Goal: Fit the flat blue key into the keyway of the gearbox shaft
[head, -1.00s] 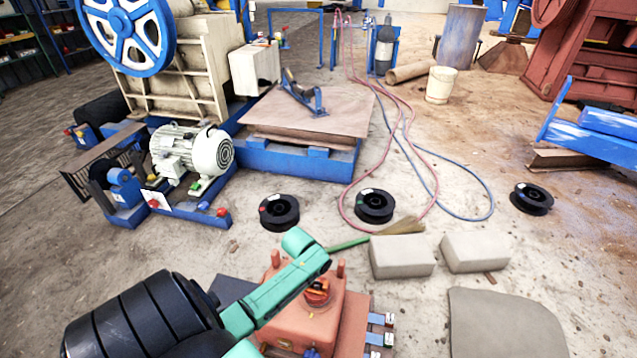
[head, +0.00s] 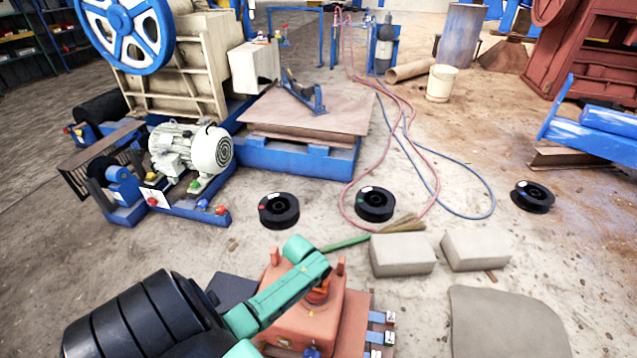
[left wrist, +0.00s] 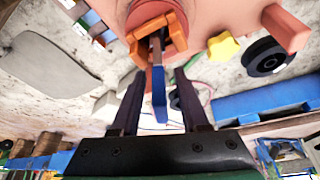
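In the left wrist view the flat blue key (left wrist: 159,98) stands out from an orange bracket-like part (left wrist: 172,27) on the salmon-red gearbox (left wrist: 118,10). A narrow grey piece shows inside that part, at the key's upper end. I cannot tell how deep the key sits or make out the keyway. My left gripper (left wrist: 160,74) is open, its dark fingers either side of the key with a gap on each side. In the head view the gearbox (head: 302,322) stands at the bottom centre. My teal left arm crosses over it and partly hides its orange top part (head: 319,293). My right gripper is not in view.
Two grey blocks (head: 403,255) and a grey mat (head: 505,325) lie right of the gearbox. A broom (head: 395,228) and black spools (head: 375,204) lie behind it.

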